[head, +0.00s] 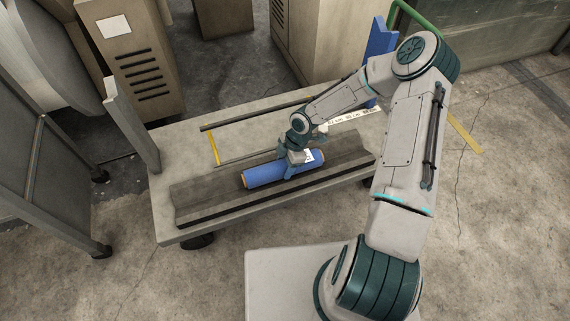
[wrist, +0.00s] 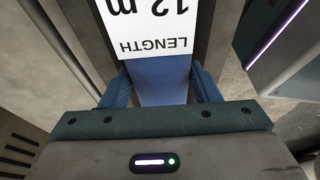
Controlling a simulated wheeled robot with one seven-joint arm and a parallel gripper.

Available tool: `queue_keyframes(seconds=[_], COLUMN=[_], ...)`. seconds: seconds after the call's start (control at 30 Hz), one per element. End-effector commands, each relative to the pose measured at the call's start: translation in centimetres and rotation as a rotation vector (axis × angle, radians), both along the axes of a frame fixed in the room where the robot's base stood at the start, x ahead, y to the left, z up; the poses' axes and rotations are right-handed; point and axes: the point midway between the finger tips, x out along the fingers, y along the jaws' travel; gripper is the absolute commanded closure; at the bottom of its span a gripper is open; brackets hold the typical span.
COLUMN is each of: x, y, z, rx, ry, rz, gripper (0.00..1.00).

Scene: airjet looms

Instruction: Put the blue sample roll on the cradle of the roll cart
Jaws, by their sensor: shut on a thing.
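The blue sample roll (head: 262,174) lies lengthwise over the dark grey cradle (head: 205,201) of the roll cart (head: 164,222). I cannot tell whether it rests in the trough or hangs just above it. My gripper (head: 291,170) is shut on the roll near its right half, coming from above. In the wrist view, the blue roll (wrist: 163,82) sits between both fingers. Its white label (wrist: 155,28) reads "LENGTH 12 m" upside down. The underside of the roll is hidden.
A yellow strip (head: 214,144) and a dark rail (head: 250,115) lie on the cart deck behind the cradle. A blue upright (head: 380,50) stands at the cart's far right. Beige cabinets (head: 130,55) stand behind. A grey frame (head: 40,140) is at left. Floor at right is clear.

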Motion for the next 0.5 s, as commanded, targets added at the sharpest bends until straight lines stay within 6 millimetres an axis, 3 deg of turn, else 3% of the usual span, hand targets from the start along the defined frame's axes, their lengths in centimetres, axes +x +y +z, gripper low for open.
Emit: queue_keyframes(seconds=[0.1, 0.13, 0.5], x=[0.02, 0.00, -0.01], y=[0.04, 0.01, -0.01], z=[-0.40, -0.33, 0.11], rx=[0.000, 0.000, 0.000], ry=[-0.001, 0.000, 0.000], rz=[0.000, 0.000, 0.000], gripper=[0.85, 0.36, 0.35])
